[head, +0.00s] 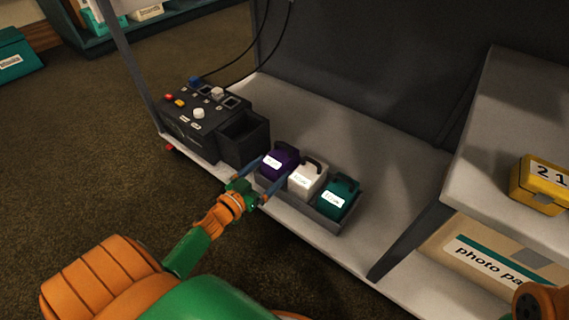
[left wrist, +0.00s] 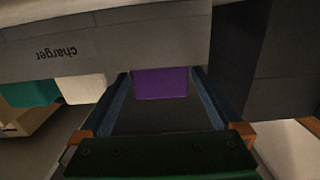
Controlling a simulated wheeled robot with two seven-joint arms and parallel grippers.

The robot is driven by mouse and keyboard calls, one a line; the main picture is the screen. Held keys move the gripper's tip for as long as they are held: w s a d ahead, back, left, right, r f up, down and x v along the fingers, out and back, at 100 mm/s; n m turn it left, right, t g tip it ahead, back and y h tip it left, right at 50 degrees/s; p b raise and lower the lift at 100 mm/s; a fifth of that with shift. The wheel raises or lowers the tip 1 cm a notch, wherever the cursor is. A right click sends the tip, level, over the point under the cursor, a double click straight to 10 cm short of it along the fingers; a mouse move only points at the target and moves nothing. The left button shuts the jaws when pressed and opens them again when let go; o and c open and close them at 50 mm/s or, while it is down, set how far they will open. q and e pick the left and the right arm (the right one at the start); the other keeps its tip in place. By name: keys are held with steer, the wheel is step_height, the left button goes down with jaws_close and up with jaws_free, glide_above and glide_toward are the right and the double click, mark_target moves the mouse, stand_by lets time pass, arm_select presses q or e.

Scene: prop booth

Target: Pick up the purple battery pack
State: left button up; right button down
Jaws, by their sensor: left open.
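The purple battery pack (head: 279,161) stands upright in the left end of a grey tray (head: 326,221), with a white label and a dark handle. A white pack (head: 307,179) and a teal pack (head: 338,197) stand to its right in the same tray. My left gripper (head: 271,170) is open, its two blue fingers reaching toward the purple pack from the front. In the left wrist view, the purple pack (left wrist: 160,83) shows between the open fingers, partly hidden by the tray wall marked "charger" (left wrist: 110,45). I cannot tell whether the fingers touch it.
A dark control box (head: 205,125) with buttons and an open bin stands left of the tray. The shelf surface behind the packs is clear.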

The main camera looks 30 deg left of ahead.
mark_target(281, 158)
arm_select(q)
steer(key=w+b, duration=0.1)
steer(key=w, duration=0.1)
steer(key=w+b, duration=0.1)
steer(key=w, duration=0.1)
steer(key=shift+w+d+r, duration=0.15)
steer(key=shift+w, duration=0.2)
steer(key=shift+w+r, duration=0.15)
jaws_close()
